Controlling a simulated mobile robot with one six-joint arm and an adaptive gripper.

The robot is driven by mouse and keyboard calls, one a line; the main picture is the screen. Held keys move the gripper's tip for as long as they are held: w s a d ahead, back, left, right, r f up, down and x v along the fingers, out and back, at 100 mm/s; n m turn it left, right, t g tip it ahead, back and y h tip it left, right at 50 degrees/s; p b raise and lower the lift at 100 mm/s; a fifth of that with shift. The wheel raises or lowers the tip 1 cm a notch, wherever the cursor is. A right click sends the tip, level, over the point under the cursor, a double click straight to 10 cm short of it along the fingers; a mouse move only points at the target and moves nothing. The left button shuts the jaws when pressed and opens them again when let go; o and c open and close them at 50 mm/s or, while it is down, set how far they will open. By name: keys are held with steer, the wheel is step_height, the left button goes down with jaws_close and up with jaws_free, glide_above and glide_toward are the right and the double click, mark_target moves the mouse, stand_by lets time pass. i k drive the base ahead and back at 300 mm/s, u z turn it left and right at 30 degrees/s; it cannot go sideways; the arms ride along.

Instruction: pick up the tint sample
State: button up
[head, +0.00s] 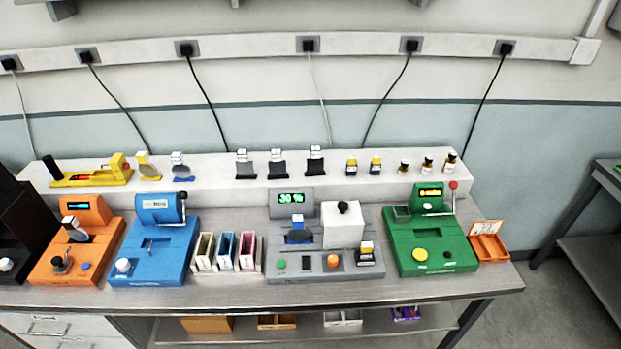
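My gripper is not in this view. No label large enough to read marks out the tint sample, so I cannot tell which piece it is. A small dark-and-yellow container (366,254) with a pale top stands at the right front of the grey machine (310,274). Two similar dark-and-yellow containers, a left one (351,168) and a right one (375,166), stand on the raised white shelf (215,172). To their right are small dark bottles: a short bottle (403,168), a middle bottle (427,164) and a right bottle (449,163).
An orange machine (60,268), a blue machine (150,260) and a green machine (430,249) stand on the bench. Narrow bins (226,252) sit between blue and grey. Dark holders (277,168) and a yellow device (95,177) occupy the shelf. An orange tray (489,247) is right.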

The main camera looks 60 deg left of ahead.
mark_target(314, 164)
steer(key=z, duration=0.15)
steer(key=k, duration=1.15)
steer(key=u, duration=2.6)
steer(key=i, duration=0.85)
steer(key=z, duration=0.05)
